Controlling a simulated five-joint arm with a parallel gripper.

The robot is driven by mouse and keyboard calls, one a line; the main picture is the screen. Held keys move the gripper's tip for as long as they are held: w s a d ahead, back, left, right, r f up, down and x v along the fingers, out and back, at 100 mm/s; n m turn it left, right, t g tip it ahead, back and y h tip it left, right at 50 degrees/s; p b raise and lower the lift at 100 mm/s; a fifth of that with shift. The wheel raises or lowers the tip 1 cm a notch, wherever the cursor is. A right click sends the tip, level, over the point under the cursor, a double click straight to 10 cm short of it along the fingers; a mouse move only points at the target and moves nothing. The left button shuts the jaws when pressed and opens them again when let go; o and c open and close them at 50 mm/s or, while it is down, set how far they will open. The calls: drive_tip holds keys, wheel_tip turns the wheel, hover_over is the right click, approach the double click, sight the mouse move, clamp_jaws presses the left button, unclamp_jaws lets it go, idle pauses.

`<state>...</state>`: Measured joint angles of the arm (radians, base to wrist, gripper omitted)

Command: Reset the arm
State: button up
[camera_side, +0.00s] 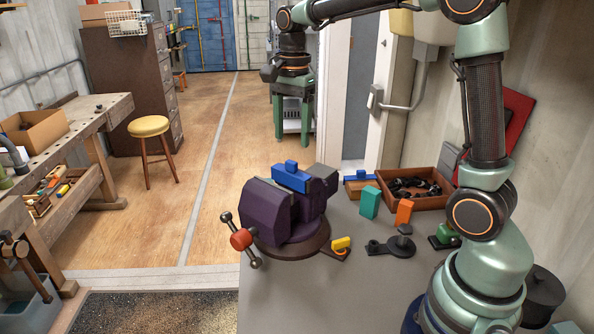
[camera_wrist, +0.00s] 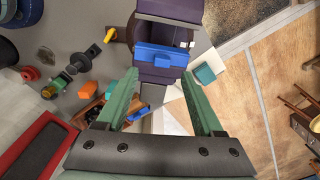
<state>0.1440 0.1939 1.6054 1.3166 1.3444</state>
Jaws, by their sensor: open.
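My gripper (camera_side: 292,140) hangs in the upper middle of the side view, pointing down, with two green fingers apart and nothing between them. It is well above and behind the bench-top vise. In the wrist view my gripper (camera_wrist: 160,74) also shows open, its fingers spread wide. The purple vise (camera_side: 268,212) stands on the grey bench with a blue block (camera_side: 291,177) at its jaws. The blue block also shows in the wrist view (camera_wrist: 165,56), beyond the fingertips. I cannot tell how firmly it is clamped.
On the bench (camera_side: 345,300) are a teal block (camera_side: 370,202), an orange block (camera_side: 404,211), a yellow piece (camera_side: 341,243) and a dark clamp-like part (camera_side: 390,247). A wooden box (camera_side: 424,203) holds black parts. A stool (camera_side: 149,128) stands left on open floor.

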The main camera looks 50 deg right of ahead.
drive_tip(key=s+a+n+t, duration=0.5)
drive_tip(key=s+n, duration=0.8)
drive_tip(key=n, duration=0.4)
drive_tip(key=shift+a+f, duration=0.2)
drive_tip(key=shift+a, duration=0.3)
